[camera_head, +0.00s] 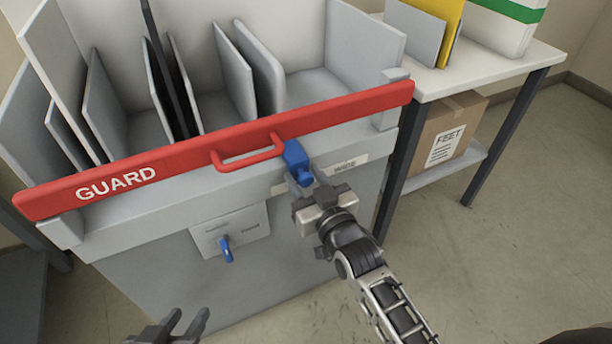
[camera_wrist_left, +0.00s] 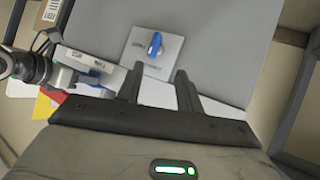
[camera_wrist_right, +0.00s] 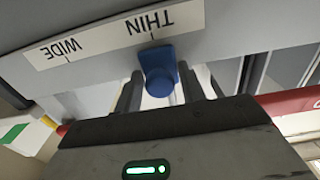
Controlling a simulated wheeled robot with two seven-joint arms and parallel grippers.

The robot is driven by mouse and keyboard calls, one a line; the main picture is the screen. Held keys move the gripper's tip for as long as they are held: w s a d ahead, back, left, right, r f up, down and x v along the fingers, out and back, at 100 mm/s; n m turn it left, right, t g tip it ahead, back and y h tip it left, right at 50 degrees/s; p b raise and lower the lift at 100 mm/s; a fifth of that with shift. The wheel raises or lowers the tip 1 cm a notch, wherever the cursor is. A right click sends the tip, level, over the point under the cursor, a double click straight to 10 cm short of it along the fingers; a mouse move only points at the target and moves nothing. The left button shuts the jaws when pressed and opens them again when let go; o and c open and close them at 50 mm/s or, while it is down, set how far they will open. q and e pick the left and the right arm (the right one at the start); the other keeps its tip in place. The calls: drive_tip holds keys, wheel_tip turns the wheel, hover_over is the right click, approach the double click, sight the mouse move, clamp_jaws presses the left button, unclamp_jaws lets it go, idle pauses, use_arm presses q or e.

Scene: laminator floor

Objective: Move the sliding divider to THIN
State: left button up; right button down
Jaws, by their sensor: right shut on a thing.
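The blue slider knob (camera_head: 297,158) sits at the front rail of the grey rack, just below the red guard bar. In the right wrist view the knob (camera_wrist_right: 158,70) stands beside the THIN mark of the white scale label (camera_wrist_right: 110,40), away from WIDE. My right gripper (camera_head: 302,180) is shut on this knob, with one finger on each side; it also shows in the right wrist view (camera_wrist_right: 162,90). In the head view the gripper hides part of the label. Which panel the knob carries is unclear. My left gripper (camera_head: 183,325) is open and empty, low before the rack; its fingers show in the left wrist view (camera_wrist_left: 158,85).
The red guard bar (camera_head: 120,176) with its handle crosses the rack front. Several grey panels and a dark one stand in the rack. A lower plate (camera_head: 240,222) carries another blue knob (camera_head: 226,248). A side table (camera_head: 470,75) stands right; open floor lies before it.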

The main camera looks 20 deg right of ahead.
drive_tip(key=c, duration=1.1)
unclamp_jaws()
drive_tip(key=shift+s+a+f, duration=0.1)
drive_tip(key=shift+a, duration=0.25)
use_arm(q)
drive_tip(key=r, duration=0.1)
drive_tip(key=r+p, duration=0.2)
drive_tip(key=shift+s+a+r+t, duration=0.2)
drive_tip(key=shift+a+r+t, duration=0.15)
drive_tip(key=shift+a+t, duration=0.05)
use_arm(e)
drive_tip(key=s+d, duration=0.1)
drive_tip(key=s, duration=0.9)
drive_tip(key=s+d, duration=0.1)
drive_tip(key=s, duration=0.4)
drive_tip(key=shift+s+d, duration=0.35)
use_arm(q)
drive_tip(key=shift+f, duration=0.1)
